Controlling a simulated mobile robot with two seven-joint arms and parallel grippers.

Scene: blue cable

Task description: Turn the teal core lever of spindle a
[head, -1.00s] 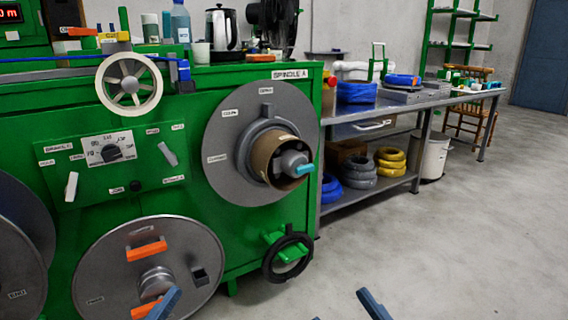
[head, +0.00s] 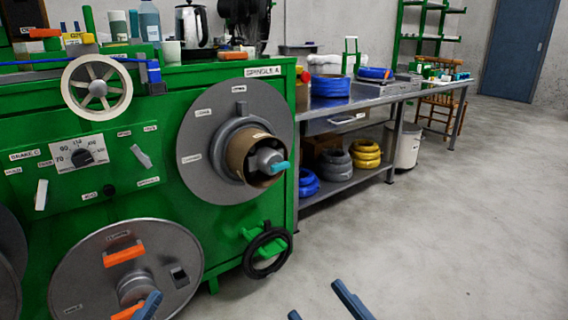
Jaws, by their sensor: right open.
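Spindle A is the grey disc (head: 207,182) on the right side of the green machine, under a label reading SPINDLE A (head: 264,71). A brown cardboard core (head: 240,150) sits on its hub. The teal lever (head: 281,167) sticks out to the right from the grey hub end inside the core. My right gripper (head: 316,300) is at the bottom edge, open and empty, below and to the right of the lever and apart from it. Of my left gripper, a blue finger (head: 148,305) shows in front of the lower disc; its other finger is not clear.
A lower grey disc (head: 85,265) with orange clamps (head: 124,254) stands out from the machine. A black cable coil (head: 266,252) hangs on a green bracket below spindle A. A metal workbench (head: 385,97) with coils stands behind at right. The floor (head: 430,240) at right is clear.

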